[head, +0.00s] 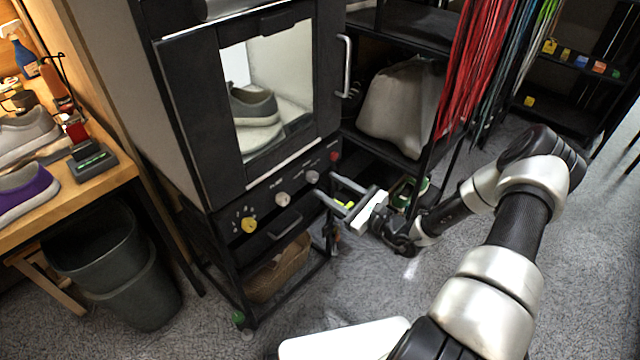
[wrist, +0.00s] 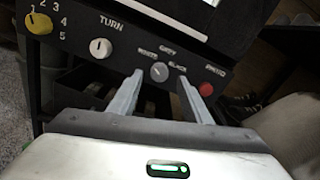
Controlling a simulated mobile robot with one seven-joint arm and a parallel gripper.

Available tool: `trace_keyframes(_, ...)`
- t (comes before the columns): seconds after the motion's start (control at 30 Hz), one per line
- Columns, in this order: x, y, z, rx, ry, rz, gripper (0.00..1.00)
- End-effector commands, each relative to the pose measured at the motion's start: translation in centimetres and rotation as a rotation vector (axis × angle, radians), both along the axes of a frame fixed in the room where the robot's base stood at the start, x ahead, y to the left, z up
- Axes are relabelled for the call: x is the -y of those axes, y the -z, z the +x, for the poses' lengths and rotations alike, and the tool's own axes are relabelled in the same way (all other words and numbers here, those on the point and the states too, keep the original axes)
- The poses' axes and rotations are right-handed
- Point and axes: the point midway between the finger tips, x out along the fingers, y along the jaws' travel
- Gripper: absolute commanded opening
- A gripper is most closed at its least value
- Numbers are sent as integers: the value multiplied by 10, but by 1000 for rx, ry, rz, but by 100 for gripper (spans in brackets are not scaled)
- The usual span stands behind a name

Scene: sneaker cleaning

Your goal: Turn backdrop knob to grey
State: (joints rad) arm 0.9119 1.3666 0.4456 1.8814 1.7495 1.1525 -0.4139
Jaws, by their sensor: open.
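The backdrop knob (wrist: 159,72) is a small grey dial on the black control panel, with the labels WHITE, GREY and BLACK around it. It also shows in the head view (head: 312,177), third along the row of controls. Its pointer is too small to read surely. My gripper (head: 323,184) is open in front of the panel, its fingers pointing at this knob. In the wrist view my gripper (wrist: 162,70) has one fingertip to the left of the knob and one to the right. I cannot tell whether they touch it.
The white TURN knob (wrist: 101,48) and yellow numbered knob (wrist: 38,23) are to the left. The red PHOTO button (wrist: 182,86) sits close to the right finger. Above the panel is a glass-doored cabinet (head: 190,90) with a sneaker (head: 254,108) inside. Hanging laces (head: 480,65) are at right.

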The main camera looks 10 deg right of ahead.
Motion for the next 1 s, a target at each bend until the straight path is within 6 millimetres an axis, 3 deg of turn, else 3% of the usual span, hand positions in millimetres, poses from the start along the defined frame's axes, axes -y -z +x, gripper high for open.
trace_keyframes(0.27, -22, 1, 29, 0, -1, 1, 44)
trace_keyframes(0.63, -25, 0, 33, -1, 0, 1, 44)
trace_keyframes(0.87, -25, 0, 33, -1, 0, 1, 6)
trace_keyframes(1.0, -24, 0, 33, -2, 0, 3, 3)
